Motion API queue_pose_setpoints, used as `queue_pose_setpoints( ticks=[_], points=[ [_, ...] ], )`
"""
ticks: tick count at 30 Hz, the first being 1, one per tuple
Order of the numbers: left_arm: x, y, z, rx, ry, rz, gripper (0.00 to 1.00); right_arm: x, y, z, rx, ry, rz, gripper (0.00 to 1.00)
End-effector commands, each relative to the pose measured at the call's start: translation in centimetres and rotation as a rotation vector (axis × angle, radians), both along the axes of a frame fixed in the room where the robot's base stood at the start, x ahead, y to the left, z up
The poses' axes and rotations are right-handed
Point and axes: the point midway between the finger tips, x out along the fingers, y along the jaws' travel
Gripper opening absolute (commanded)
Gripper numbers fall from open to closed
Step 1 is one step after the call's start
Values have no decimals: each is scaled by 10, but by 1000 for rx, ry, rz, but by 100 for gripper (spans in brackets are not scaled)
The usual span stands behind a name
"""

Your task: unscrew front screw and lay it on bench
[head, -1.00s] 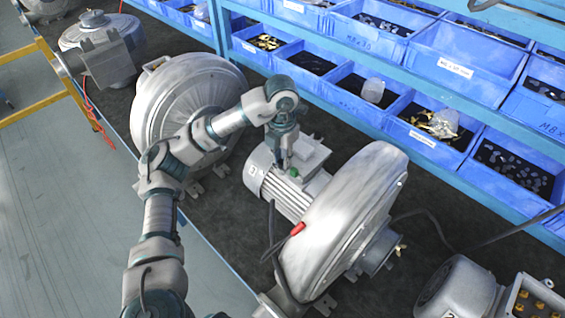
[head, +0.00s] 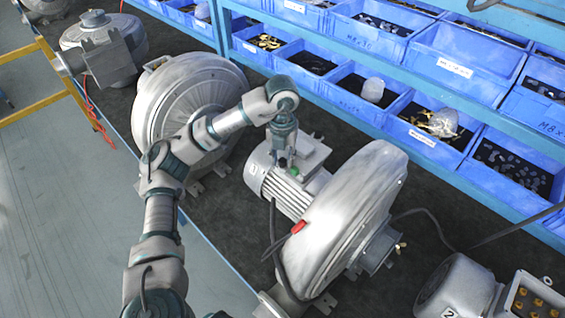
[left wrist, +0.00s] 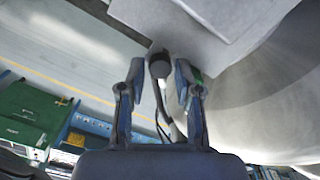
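The blower (head: 350,215) with a ribbed motor and a grey terminal box (head: 312,152) lies on the dark bench in the head view. My left gripper (head: 284,166) points down at the near side of that box, beside a small green part (head: 294,172). In the left wrist view its two fingers (left wrist: 160,72) are apart, with a dark round fitting (left wrist: 158,65) and a cable showing between them. Gaps show on both sides of the fitting. I cannot make out the front screw; the gripper may hide it. My right gripper is not in view.
Another blower (head: 185,100) stands to the left of my gripper. A grey motor (head: 462,290) is at the lower right. Blue bins (head: 425,145) of small parts line the back. Dark bench surface (head: 225,205) is bare near the front edge.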

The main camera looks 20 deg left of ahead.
Motion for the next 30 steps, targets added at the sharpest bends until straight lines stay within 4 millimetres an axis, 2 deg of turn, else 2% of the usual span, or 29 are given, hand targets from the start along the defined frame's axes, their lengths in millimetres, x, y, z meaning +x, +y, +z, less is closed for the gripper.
queue_pose_setpoints(
  ticks=[5,30],
  points=[
    [1,0,0,0,-2,-230,34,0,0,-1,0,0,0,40],
    [4,0,1,-4,-4,-1816,34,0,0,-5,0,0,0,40]
  ],
)
